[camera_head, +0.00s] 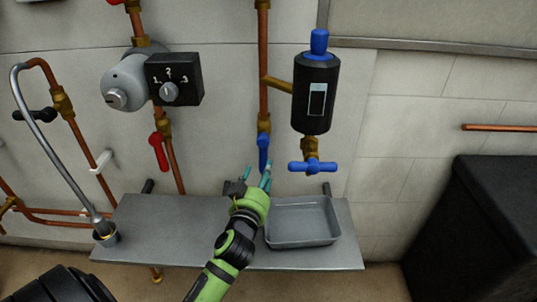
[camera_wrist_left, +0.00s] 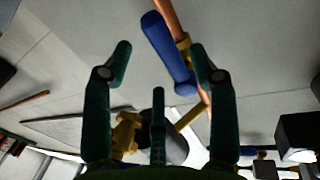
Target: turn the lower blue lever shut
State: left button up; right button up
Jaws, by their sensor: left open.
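The blue lever (camera_head: 263,152) sits on the middle copper pipe and hangs down, roughly in line with it. My left gripper (camera_head: 257,174) is just below the lever's lower end, fingers pointing up toward the wall. In the left wrist view the fingers (camera_wrist_left: 160,62) are spread wide, with nothing held. I see no clear contact with the lever. My right gripper is not in view.
A blue cross handle (camera_head: 312,166) sits under a black cylinder (camera_head: 315,95) close to the right. A red lever (camera_head: 158,152) is to the left. Below are a grey shelf (camera_head: 170,225) and a tray (camera_head: 302,240). A black box (camera_head: 480,220) stands right.

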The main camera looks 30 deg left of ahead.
aim_at(265, 164)
pick_arm(q)
jog(key=shift+x, duration=2.9)
jog(key=shift+r, duration=0.1)
grip_shut()
